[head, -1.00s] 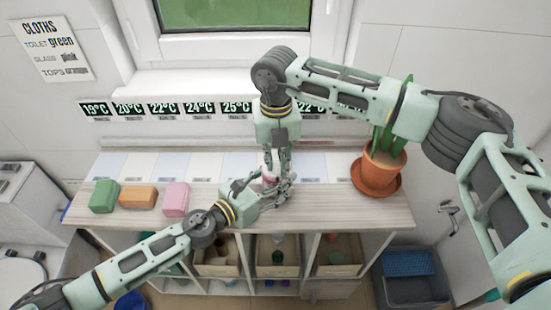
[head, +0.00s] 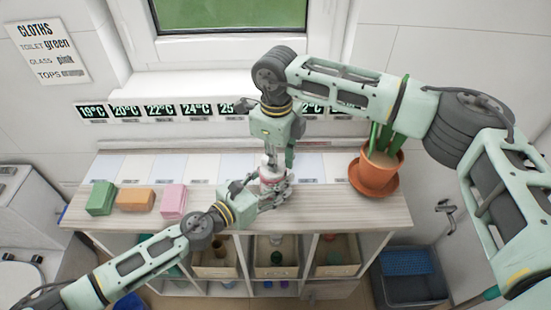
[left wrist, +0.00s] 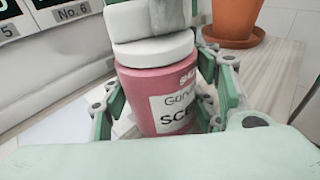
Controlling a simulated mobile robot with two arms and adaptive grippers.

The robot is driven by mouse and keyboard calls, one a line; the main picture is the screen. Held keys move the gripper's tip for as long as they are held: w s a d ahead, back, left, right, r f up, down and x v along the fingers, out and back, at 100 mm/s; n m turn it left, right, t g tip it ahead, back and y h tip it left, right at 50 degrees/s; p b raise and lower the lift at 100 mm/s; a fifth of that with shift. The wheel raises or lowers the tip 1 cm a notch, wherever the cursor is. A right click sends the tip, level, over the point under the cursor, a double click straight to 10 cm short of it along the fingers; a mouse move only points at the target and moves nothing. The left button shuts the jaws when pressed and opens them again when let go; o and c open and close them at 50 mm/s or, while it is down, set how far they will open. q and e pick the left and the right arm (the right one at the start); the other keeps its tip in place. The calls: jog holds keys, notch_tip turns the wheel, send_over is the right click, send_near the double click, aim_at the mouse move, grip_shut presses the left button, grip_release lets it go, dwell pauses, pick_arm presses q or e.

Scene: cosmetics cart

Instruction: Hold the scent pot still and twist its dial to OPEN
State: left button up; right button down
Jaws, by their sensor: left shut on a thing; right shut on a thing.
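The scent pot (head: 270,177) stands on the shelf top; in the left wrist view it is a pink-red jar (left wrist: 155,95) with a partly hidden label. Its white lid with the dial (left wrist: 155,50) is on top. My left gripper (head: 274,187) is shut around the jar's body, with green finger links on both sides. My right gripper (head: 277,154) comes from above and is shut on the dial; its pale grey fingertips (left wrist: 150,18) cover the top in the left wrist view. The OPEN mark and the dial's setting cannot be read.
Green (head: 102,198), orange (head: 135,199) and pink (head: 173,200) cloths lie to the left on the shelf top. A potted plant (head: 375,172) on a saucer stands to the right. Temperature signs (head: 160,111) line the wall behind. Bins (head: 277,270) sit below.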

jog(key=shift+w+n, duration=0.15)
jog(key=shift+n, duration=0.95)
jog(key=shift+w+n, duration=0.1)
jog(key=shift+n, duration=1)
jog(key=shift+d, duration=0.1)
jog(key=c, duration=1.7)
grip_release()
jog(key=shift+r, duration=0.15)
notch_tip(320, 180, up, 12)
jog(key=shift+f, duration=0.1)
